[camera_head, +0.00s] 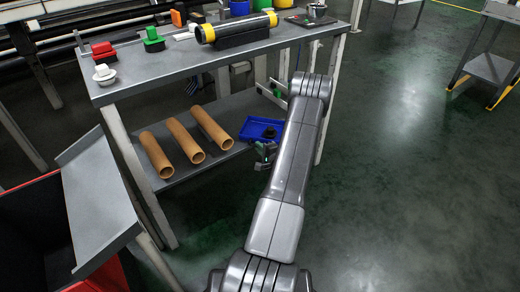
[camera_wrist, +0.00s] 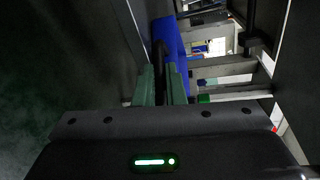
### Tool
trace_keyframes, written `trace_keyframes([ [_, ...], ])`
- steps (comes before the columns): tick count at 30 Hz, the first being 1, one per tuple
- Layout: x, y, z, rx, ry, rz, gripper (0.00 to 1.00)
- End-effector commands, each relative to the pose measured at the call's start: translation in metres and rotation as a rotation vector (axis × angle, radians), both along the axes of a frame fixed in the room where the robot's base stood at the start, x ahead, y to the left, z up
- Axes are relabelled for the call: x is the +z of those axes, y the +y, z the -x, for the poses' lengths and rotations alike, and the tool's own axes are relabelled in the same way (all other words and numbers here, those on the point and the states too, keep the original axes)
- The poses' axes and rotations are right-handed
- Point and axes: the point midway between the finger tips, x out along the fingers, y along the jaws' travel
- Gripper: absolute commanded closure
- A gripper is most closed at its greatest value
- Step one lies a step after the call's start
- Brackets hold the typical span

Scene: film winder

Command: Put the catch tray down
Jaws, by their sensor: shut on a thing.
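The blue catch tray (camera_head: 252,126) is at the right end of the lower shelf (camera_head: 232,110) of the workbench. My gripper (camera_head: 265,150) is at the tray's near side, low under the bench top, and is shut on it. In the wrist view the green fingers of my gripper (camera_wrist: 161,75) stand close together around a dark part, with the blue tray (camera_wrist: 172,45) just beyond. The fingers partly hide the near edge of the tray. I cannot tell whether the tray's underside touches the shelf.
Several brown tubes (camera_head: 186,141) lie on the lower shelf left of the tray. The bench top (camera_head: 160,62) carries a yellow-ended black roll (camera_head: 236,28) and red (camera_head: 103,50) and green (camera_head: 153,38) buttons. A bench leg (camera_head: 327,100) stands close right of my arm. Open floor (camera_head: 410,140) lies to the right.

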Motion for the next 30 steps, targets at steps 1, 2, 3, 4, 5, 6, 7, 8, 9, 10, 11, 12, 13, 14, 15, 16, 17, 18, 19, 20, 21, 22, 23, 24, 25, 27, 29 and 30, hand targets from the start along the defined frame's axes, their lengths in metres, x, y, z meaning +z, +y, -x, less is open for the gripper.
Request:
trace_keyframes([
  [1,0.001,0.000,0.000,-0.001,-0.001,0.000,1.00],
  [2,0.001,0.000,0.000,-0.001,-0.001,0.000,1.00],
  [3,0.001,0.000,0.000,0.000,-0.001,0.000,1.00],
  [4,0.001,0.000,0.000,0.000,-0.001,0.000,1.00],
  [5,0.001,0.000,0.000,-0.001,0.001,0.001,0.84],
  [6,0.001,0.000,0.000,-0.001,0.000,0.000,0.76],
  [7,0.001,0.000,0.000,-0.001,0.000,0.000,0.70],
  [8,0.001,0.000,0.000,-0.001,0.000,0.000,0.68],
  [9,0.001,0.000,0.000,-0.001,0.000,0.000,0.68],
  [10,0.001,0.000,0.000,0.000,0.000,0.000,0.68],
  [11,0.001,0.000,0.000,0.000,0.000,0.000,0.68],
  [12,0.001,0.000,0.000,0.000,0.000,0.000,0.68],
  [13,0.001,0.000,0.000,0.000,0.000,0.000,0.68],
  [14,0.001,0.000,0.000,0.000,0.000,0.000,0.68],
  [15,0.001,0.000,0.000,-0.001,0.000,0.000,0.68],
  [16,0.001,-0.001,0.001,-0.001,0.000,0.000,0.68],
  [17,0.002,-0.001,0.001,-0.001,0.001,-0.001,0.68],
  [18,0.002,-0.003,0.003,-0.002,0.001,0.000,0.68],
  [19,0.003,-0.005,0.005,-0.002,0.001,0.000,0.68],
  [20,0.004,-0.007,0.008,-0.003,0.001,0.000,0.68],
  [21,0.005,-0.010,0.013,-0.003,0.001,-0.001,0.68],
  [22,0.006,-0.012,0.017,-0.004,0.001,-0.001,0.68],
  [23,0.007,-0.016,0.022,-0.004,0.001,-0.001,0.68],
  [24,0.009,-0.020,0.030,-0.004,0.003,-0.001,0.68],
  [25,0.010,-0.024,0.035,-0.004,0.002,-0.002,0.68],
  [27,0.012,-0.032,0.048,-0.005,0.003,-0.001,0.68],
  [29,0.014,-0.038,0.060,-0.005,0.003,-0.002,0.68],
  [30,0.016,-0.043,0.066,-0.005,0.003,-0.001,0.68],
])
